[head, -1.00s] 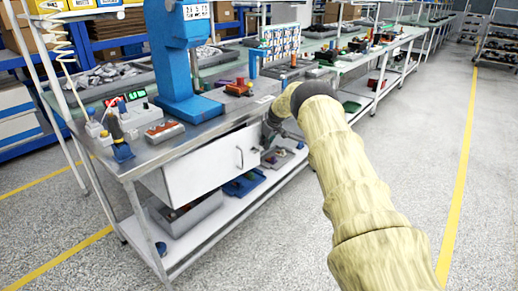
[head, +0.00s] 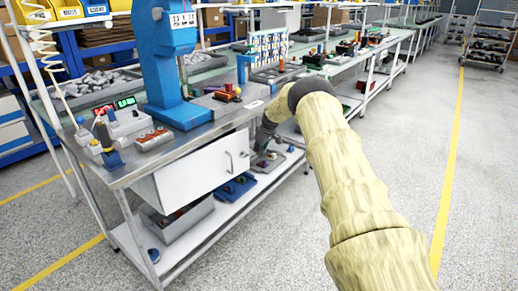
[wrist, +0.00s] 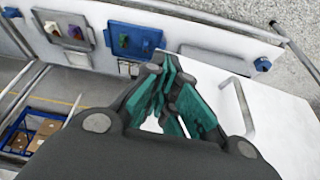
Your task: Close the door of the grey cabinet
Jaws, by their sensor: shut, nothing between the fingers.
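The grey cabinet is under the near end of the workbench, and its pale door (head: 200,172) faces the open floor in the head view. Its bar handle (head: 229,161) is near the door's right edge. How far the door stands open is hard to tell. In the wrist view the door (wrist: 285,135) fills the right side, with the handle (wrist: 238,104) to the right of my fingers. My gripper (wrist: 165,78) is shut and empty, close by the door's edge. I cannot tell whether it touches the door. The head view mostly hides its fingers behind my arm.
The lower shelf (head: 205,232) holds a grey bin (head: 178,222) and a blue tray (head: 233,188). The steel bench top (head: 190,137) overhangs the cabinet and carries a blue press (head: 167,60). The floor in front is clear.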

